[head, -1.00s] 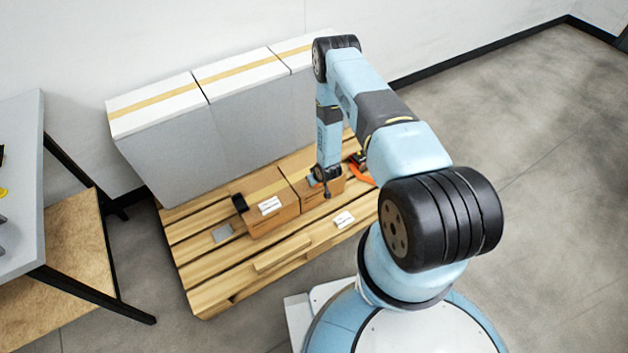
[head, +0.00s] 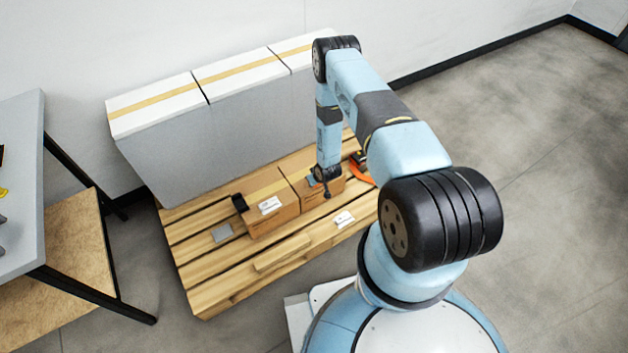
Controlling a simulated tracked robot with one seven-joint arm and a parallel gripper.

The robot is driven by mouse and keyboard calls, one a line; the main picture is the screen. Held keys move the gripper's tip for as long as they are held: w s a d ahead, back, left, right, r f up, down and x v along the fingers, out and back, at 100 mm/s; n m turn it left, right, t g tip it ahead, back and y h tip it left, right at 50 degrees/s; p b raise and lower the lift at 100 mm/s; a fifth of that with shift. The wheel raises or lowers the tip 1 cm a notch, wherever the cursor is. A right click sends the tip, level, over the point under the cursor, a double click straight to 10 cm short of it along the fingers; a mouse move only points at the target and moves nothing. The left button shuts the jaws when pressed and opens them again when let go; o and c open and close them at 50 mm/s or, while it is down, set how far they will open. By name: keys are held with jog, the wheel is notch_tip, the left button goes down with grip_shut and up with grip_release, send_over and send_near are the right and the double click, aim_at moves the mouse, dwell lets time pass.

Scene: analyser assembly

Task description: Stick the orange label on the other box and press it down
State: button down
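Two brown cardboard boxes stand side by side on a wooden pallet. The left box (head: 272,204) has a tan tape strip and a white label (head: 270,205) on it. The right box (head: 312,195) is partly covered by my arm. My gripper (head: 326,190) points down at the top of the right box; I cannot tell whether it touches. Its fingers are too small and hidden to read. An orange item (head: 362,172) shows just right of my gripper, partly behind the arm; I cannot tell if it is the orange label.
The pallet (head: 215,285) also holds a white card (head: 344,219), a grey square (head: 222,233) and a small black object (head: 239,203). Tall white-topped cartons (head: 165,140) stand behind the boxes. A grey table (head: 22,190) is at the left. The floor at right is clear.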

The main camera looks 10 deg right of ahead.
jog(key=shift+f, duration=0.1)
dwell(0.3)
jog(key=c, duration=1.2)
grip_release()
jog(key=shift+r, duration=3.55)
